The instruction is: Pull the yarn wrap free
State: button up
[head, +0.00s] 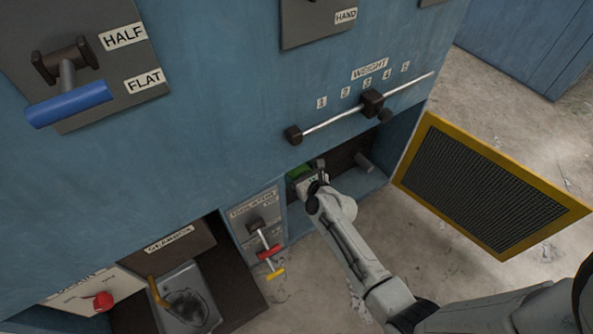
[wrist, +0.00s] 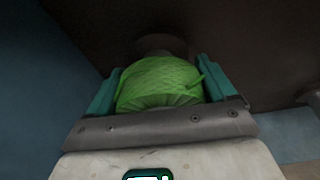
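The yarn wrap (wrist: 160,84) is a bright green wound bundle with a loose end sticking up at its right. It sits around a dark round shaft (wrist: 162,45) inside the machine. My gripper (wrist: 160,82) has one teal finger on each side of the wrap, very close to it; I cannot tell whether they press on it. In the head view my gripper (head: 309,176) reaches into the low opening of the blue machine, and a little of the green wrap (head: 298,172) shows beside it. The rest is hidden by the gripper.
A yellow-framed mesh guard (head: 480,185) stands swung out to the right of the opening. The weight bar (head: 340,115) runs above it. A lever panel (head: 258,225) with red and yellow handles is just left. The opening's walls are close around my gripper.

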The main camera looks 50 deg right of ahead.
jog(key=c, duration=0.5)
jog(key=shift+s+a, duration=0.2)
jog(key=shift+s, duration=0.5)
jog(key=shift+s+a, duration=0.1)
jog(key=shift+s, duration=0.25)
jog(key=shift+s+a, duration=0.1)
jog(key=shift+s, duration=0.2)
jog(key=shift+s+a, duration=0.1)
jog(key=shift+s, duration=0.2)
jog(key=shift+s, duration=0.35)
jog(key=shift+s+a, duration=0.15)
jog(key=shift+s, duration=0.2)
jog(key=shift+s+a, duration=0.1)
jog(key=shift+s, duration=0.2)
